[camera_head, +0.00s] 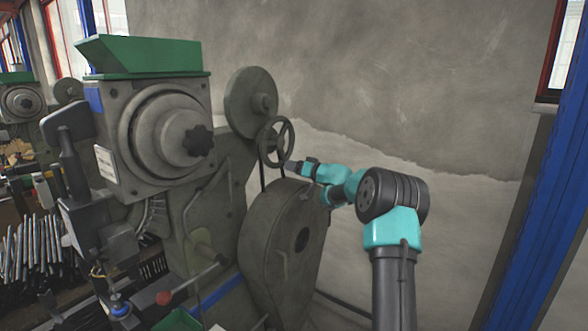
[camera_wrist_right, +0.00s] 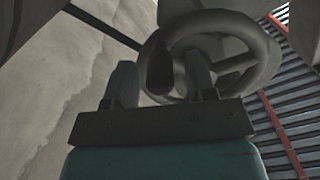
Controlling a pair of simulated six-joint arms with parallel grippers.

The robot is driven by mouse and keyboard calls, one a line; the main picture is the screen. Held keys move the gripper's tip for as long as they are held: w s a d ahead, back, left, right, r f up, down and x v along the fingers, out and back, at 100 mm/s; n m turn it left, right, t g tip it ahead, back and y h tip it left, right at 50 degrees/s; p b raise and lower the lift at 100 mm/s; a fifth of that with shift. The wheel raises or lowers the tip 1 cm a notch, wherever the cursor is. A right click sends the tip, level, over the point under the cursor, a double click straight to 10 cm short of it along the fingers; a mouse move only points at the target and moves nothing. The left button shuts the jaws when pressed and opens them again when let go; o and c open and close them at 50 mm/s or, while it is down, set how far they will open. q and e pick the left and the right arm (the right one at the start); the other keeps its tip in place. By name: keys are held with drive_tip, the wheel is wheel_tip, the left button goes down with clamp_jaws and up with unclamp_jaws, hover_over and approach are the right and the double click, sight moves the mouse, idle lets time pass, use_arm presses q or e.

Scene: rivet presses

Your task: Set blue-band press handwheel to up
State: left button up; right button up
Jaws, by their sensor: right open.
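The press (camera_head: 120,150) in front of me is grey with a green top and a blue patch on its side. Its small spoked handwheel (camera_head: 276,142) sits at the upper right, below a larger round disc. In the right wrist view the handwheel (camera_wrist_right: 232,62) fills the upper middle, with a dark handle knob (camera_wrist_right: 160,68) on its near side. My right gripper (camera_head: 303,167) is just right of the handwheel. In the right wrist view its two fingers (camera_wrist_right: 160,85) stand apart, with the knob showing between or just beyond them; contact cannot be told. My left gripper is out of view.
A round grey belt guard (camera_head: 290,235) stands just below my right gripper. Another press (camera_head: 20,103) and bundled rods (camera_head: 30,250) are at left. The wall behind is bare.

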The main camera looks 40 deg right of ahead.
drive_tip(key=v, duration=1.7)
drive_tip(key=shift+s, duration=0.2)
drive_tip(key=n, duration=0.2)
drive_tip(key=w+n, duration=0.1)
drive_tip(key=n, duration=0.1)
drive_tip(key=shift+a+n, duration=0.1)
drive_tip(key=shift+n, duration=0.2)
drive_tip(key=shift+w, duration=0.1)
drive_tip(key=x, duration=1.7)
drive_tip(key=shift+w, duration=0.15)
drive_tip(key=shift+c, duration=0.3)
clamp_jaws()
